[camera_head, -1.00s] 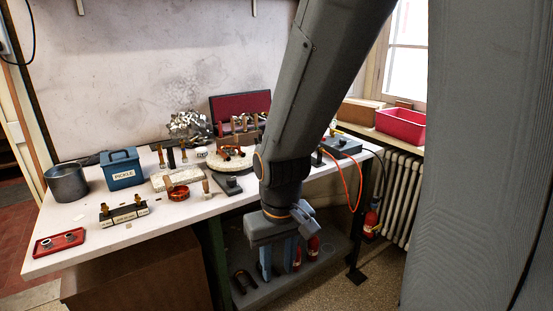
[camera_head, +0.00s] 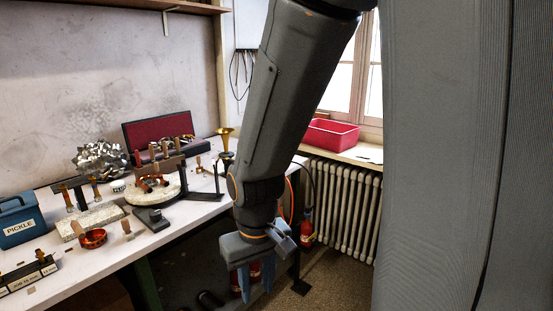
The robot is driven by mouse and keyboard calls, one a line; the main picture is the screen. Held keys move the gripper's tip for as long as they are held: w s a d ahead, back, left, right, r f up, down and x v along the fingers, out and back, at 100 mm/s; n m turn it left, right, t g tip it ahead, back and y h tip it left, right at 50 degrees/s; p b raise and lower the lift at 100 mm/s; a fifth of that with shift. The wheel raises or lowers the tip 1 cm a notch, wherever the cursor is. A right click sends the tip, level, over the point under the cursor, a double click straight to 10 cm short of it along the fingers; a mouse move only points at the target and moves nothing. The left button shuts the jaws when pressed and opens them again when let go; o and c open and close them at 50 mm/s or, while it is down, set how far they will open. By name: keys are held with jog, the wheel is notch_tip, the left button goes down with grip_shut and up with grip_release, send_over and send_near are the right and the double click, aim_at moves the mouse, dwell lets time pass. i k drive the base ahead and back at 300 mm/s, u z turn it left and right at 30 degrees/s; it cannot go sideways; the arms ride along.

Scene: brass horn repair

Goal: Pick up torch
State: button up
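My gripper (camera_head: 256,278) hangs in front of the bench's right end, below the top's level. Its two blue fingers point down with a gap between them and nothing held. I cannot make out a torch for certain. An orange hose (camera_head: 289,200) shows just right of my arm, and its upper run is partly hidden by the arm. A black stand (camera_head: 207,181) is on the bench left of my arm. A round pale board (camera_head: 155,190) with small orange-brown pieces lies further left. My arm hides part of the bench's right end.
The white bench (camera_head: 185,213) also carries a blue PICKLE box (camera_head: 20,222), an open red-lined case (camera_head: 157,131) and a brass horn part (camera_head: 224,140). A radiator (camera_head: 345,205) and a red bin (camera_head: 331,133) are at right. Red bottles stand low near the gripper.

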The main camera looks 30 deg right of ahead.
aim_at(228, 161)
jog(key=z, duration=0.75)
jog(key=i, duration=1.75)
jog(key=u, duration=0.75)
